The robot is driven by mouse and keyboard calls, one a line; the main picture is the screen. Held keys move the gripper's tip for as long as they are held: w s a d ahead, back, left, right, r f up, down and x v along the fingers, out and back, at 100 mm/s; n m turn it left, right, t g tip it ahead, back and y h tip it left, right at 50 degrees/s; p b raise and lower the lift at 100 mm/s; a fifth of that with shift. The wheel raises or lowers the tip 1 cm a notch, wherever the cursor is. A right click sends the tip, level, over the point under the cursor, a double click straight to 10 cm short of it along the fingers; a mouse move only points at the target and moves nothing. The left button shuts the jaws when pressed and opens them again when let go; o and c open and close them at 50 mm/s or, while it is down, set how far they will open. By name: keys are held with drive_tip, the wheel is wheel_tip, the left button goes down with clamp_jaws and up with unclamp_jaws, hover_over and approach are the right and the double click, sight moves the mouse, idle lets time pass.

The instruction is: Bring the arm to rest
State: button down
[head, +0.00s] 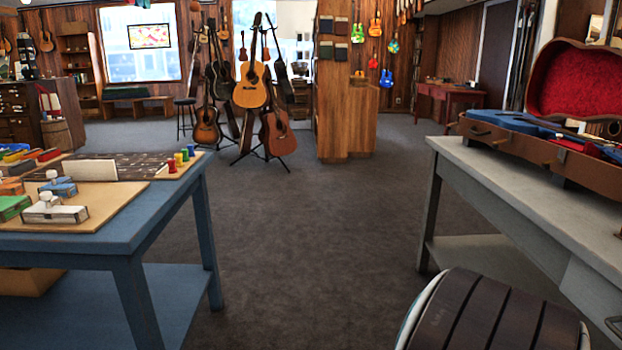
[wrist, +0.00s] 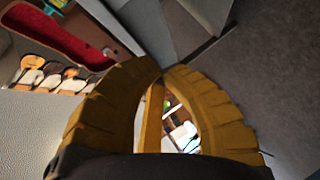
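My gripper (wrist: 164,72) shows in the wrist view as two thick, ridged yellow fingers. Their tips come together at the middle of the picture. I see nothing held between the tips.
A grey bench (head: 520,200) at right bears an open, red-lined case (head: 585,85); the case lining (wrist: 65,32) shows in the wrist view. Dark carpet (head: 310,220) is clear between them. Guitars (head: 252,86) stand behind.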

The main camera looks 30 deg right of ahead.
drive_tip(key=w+a+r+t+y+p, duration=0.1)
drive_tip(key=w+a+r+y+p, duration=0.2)
drive_tip(key=w+a+r+p, duration=0.3)
drive_tip(key=w+a+r+t+y+p, duration=0.1)
drive_tip(key=w+a+r+y+p, duration=0.3)
drive_tip(key=a, duration=0.5)
drive_tip(key=w+a+r+t+y+p, duration=0.1)
drive_tip(key=w+a+r+y+p, duration=0.1)
drive_tip(key=w+a+r+p, duration=0.4)
drive_tip(key=s+a+r+g+y+p, duration=0.1)
drive_tip(key=s+a+r+p, duration=0.2)
drive_tip(key=a, duration=0.4)
drive_tip(key=s+a+r+g+y+p, duration=0.1)
drive_tip(key=s+a+r+y+p, duration=0.1)
drive_tip(key=a+r+p, duration=0.3)
drive_tip(key=s+a+r+g+y+p, duration=0.1)
drive_tip(key=s+a+r+p, duration=0.3)
drive_tip(key=a+p, duration=0.4)
drive_tip(key=shift+s+a+n+y+p, duration=0.3)
drive_tip(key=shift+a+n+y, duration=0.1)
drive_tip(key=shift+a+y, duration=0.2)
